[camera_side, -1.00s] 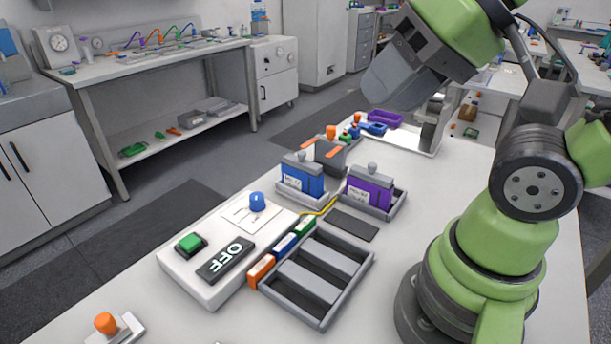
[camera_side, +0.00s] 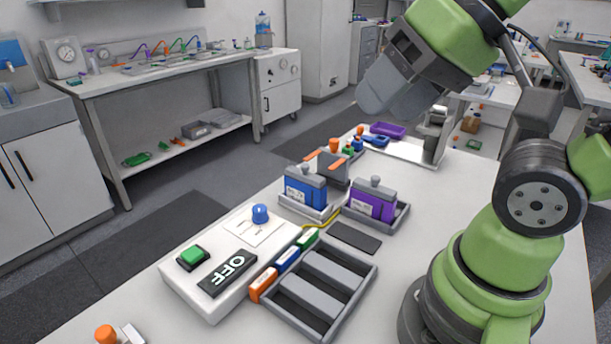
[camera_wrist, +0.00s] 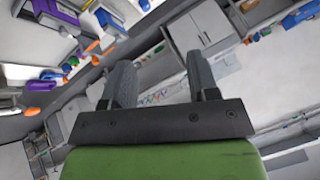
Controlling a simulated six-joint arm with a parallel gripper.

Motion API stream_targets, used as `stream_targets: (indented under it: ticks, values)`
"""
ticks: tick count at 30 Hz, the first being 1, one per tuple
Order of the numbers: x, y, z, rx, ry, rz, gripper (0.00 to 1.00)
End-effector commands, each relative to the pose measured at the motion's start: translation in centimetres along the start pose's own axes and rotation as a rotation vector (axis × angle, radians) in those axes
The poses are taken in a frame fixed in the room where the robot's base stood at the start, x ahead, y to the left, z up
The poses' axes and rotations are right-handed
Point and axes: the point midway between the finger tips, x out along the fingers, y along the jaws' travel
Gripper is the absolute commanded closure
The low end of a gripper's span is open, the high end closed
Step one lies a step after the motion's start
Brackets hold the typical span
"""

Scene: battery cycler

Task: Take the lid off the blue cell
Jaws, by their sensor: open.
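The blue cell (camera_side: 304,193) stands upright in a grey tray on the table, in the middle of the side view. Its grey lid (camera_side: 306,176) with a round knob sits on top. My gripper (camera_side: 378,98) is raised high above the table, up and to the right of the blue cell and well apart from it. In the wrist view my gripper (camera_wrist: 158,78) shows two spread fingers with nothing between them.
A purple cell (camera_side: 372,204) with a grey lid stands right of the blue one. A slotted grey rack (camera_side: 345,300) lies in front. A purple tray (camera_side: 387,130) lies behind.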

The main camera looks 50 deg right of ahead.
Motion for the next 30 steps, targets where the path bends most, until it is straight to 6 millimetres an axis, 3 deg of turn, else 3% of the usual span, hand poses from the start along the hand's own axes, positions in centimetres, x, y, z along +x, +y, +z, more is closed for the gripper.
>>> stream_targets:
  ticks: [8,14,18,24,30]
  values:
    - [3.2,0.6,-6.9,-0.103,-0.144,0.127,0.46]
    - [8.2,3.1,-11.8,-0.189,-0.285,0.205,0.46]
    - [12.4,5.9,-14.1,-0.245,-0.390,0.241,0.46]
    - [17.8,10.1,-15.2,-0.303,-0.517,0.264,0.46]
    - [20.2,12.2,-15.2,-0.330,-0.573,0.268,0.46]
